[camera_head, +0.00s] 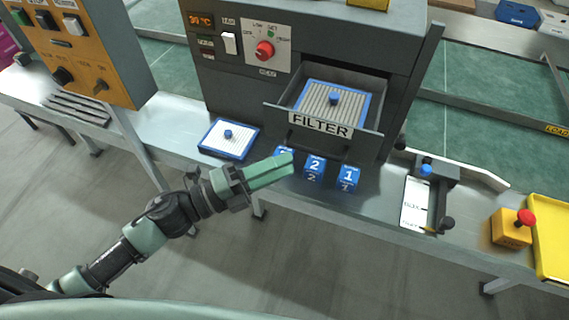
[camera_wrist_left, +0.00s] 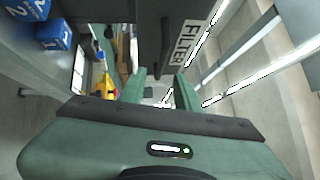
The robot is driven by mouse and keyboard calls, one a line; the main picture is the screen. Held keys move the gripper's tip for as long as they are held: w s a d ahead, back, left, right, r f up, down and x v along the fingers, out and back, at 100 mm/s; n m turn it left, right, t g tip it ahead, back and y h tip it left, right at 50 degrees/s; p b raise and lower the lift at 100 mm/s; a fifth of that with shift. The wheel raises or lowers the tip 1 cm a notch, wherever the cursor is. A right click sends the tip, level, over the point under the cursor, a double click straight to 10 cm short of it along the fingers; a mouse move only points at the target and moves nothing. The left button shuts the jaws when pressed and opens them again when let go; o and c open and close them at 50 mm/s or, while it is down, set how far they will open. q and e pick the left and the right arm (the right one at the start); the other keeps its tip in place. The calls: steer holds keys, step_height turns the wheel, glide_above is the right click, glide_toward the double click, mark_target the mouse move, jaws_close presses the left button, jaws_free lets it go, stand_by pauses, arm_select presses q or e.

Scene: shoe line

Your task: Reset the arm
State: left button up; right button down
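My left arm reaches in from the lower left in the head view. Its green gripper (camera_head: 285,168) is in front of the machine's counter, beside the numbered blue blocks and partly covering the leftmost one. In the left wrist view the two fingers (camera_wrist_left: 160,88) stand apart with nothing between them, so it is open and empty. My right gripper is in neither view.
The FILTER drawer (camera_head: 322,131) is pulled out and holds a blue-framed filter (camera_head: 318,98). Another filter (camera_head: 229,138) lies on the counter to its left. Blue blocks (camera_head: 315,168) stand below the drawer. A red-topped yellow button box (camera_head: 512,228) is at right.

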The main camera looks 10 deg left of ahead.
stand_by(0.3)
arm_select(q)
steer(key=w+a+f+n+t+y, duration=0.2)
steer(key=w+a+f+n+y, duration=0.25)
steer(key=f, duration=0.45)
steer(key=w+a+f+n+t+y, duration=0.1)
steer(key=w+a+f+n+y, duration=0.1)
steer(key=a+f+n+y, duration=0.45)
steer(key=s+a+f+n+g+y, duration=0.1)
steer(key=s+a+f+n, duration=0.25)
steer(key=f, duration=0.65)
steer(key=s+a+f+n+g+y, duration=0.15)
steer(key=f+n, duration=0.25)
steer(key=f, duration=0.6)
steer(key=s+a+f+n+g+y, duration=0.25)
steer(key=s+f+n+g, duration=0.2)
steer(key=s+f, duration=0.95)
steer(key=s+d+f+n+g, duration=0.1)
steer(key=s+f+g, duration=0.1)
steer(key=s, duration=0.5)
steer(key=s+d+f+n+g, duration=0.1)
steer(key=s+f+n+g, duration=0.1)
steer(key=s+f, duration=0.3)
steer(key=s+d+f+n+g, duration=0.1)
steer(key=s+f+n+g, duration=0.1)
steer(key=s, duration=0.8)
steer(key=shift+s+d+f, duration=0.3)
steer(key=shift+s+f, duration=0.05)
steer(key=shift+f, duration=0.5)
